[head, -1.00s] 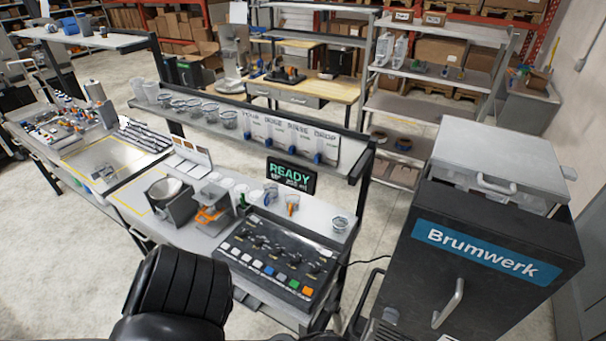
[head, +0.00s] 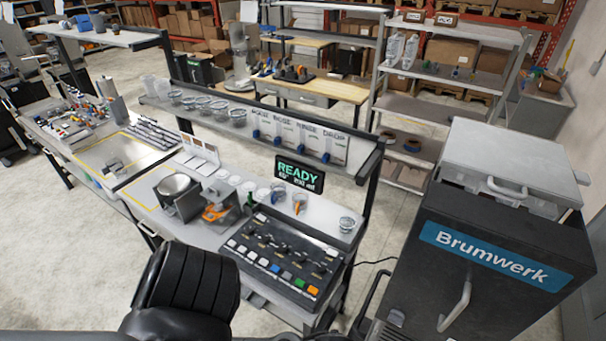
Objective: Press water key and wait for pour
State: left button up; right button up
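A black key panel (head: 284,255) lies on the bench at the centre. Its front row has several white keys, a blue key (head: 287,276), a green key (head: 300,282) and an orange key (head: 313,290). I cannot read which key is for water. A dark display (head: 298,173) behind the panel shows READY in green, with a smaller line below it. Labelled dispensers (head: 296,138) with blue taps hang from the shelf above. Neither gripper shows. A black ribbed part of my own body covers the bottom left, in front of the bench.
A metal bowl (head: 174,185) and an orange-and-grey device (head: 217,208) stand left of the panel. A dark Brumwerk cabinet (head: 440,275) is close on the right. Open floor lies at lower left.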

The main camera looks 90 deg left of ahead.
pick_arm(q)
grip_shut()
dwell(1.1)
